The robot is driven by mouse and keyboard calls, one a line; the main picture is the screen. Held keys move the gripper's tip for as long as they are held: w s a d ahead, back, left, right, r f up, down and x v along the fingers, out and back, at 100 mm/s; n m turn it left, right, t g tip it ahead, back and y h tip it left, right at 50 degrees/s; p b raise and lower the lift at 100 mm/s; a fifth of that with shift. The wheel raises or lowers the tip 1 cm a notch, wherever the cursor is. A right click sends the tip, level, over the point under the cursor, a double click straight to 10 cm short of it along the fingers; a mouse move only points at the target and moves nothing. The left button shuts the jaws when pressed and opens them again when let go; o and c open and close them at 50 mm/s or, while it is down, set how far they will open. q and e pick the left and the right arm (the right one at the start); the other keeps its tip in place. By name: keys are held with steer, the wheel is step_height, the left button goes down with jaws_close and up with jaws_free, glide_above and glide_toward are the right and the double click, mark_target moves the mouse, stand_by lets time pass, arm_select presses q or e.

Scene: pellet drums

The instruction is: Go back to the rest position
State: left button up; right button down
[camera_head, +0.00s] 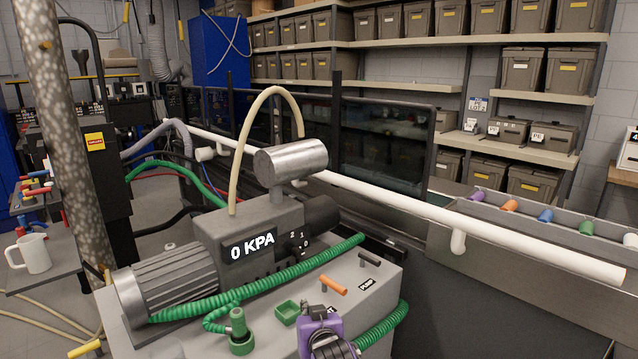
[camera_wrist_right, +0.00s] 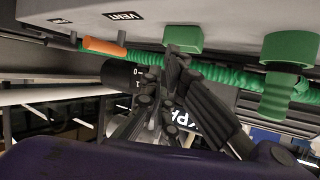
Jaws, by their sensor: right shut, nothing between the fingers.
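My right gripper (camera_head: 318,312), with a purple body, is low in the middle of the head view, over the top of the pump cabinet (camera_head: 385,290). Its dark fingers are shut and empty; they also show in the right wrist view (camera_wrist_right: 176,62). The fingers are near a small green block-like tray (camera_head: 287,312), which also shows in the wrist view (camera_wrist_right: 184,38); whether they touch it I cannot tell. My left gripper is in neither view.
A vacuum pump (camera_head: 250,245) reading 0 KPA stands behind the gripper. Beside it are an orange lever (camera_head: 333,286), a black lever (camera_head: 370,258), a green hose (camera_head: 270,280) and a green connector (camera_head: 240,335). A long white pipe (camera_head: 420,205) runs behind.

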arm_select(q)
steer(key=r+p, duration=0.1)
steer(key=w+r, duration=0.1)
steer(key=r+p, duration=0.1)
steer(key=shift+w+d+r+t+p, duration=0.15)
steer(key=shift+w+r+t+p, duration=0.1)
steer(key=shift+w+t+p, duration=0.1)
arm_select(e)
steer(key=s+d+f+g+h, duration=0.1)
steer(key=s+d+f, duration=0.6)
steer(key=s, duration=0.9)
steer(key=s+d+f+m+g+h, duration=0.1)
steer(key=s+d+f, duration=0.6)
steer(key=s, duration=1)
steer(key=s+d+f+m+g, duration=0.1)
steer(key=s+d+f, duration=0.6)
steer(key=s, duration=0.9)
steer(key=shift+s+d+g+h, duration=0.2)
steer(key=shift+d+g+h, duration=0.2)
steer(key=shift+d+g, duration=0.2)
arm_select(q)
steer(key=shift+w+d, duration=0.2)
arm_select(e)
steer(key=shift+f, duration=0.15)
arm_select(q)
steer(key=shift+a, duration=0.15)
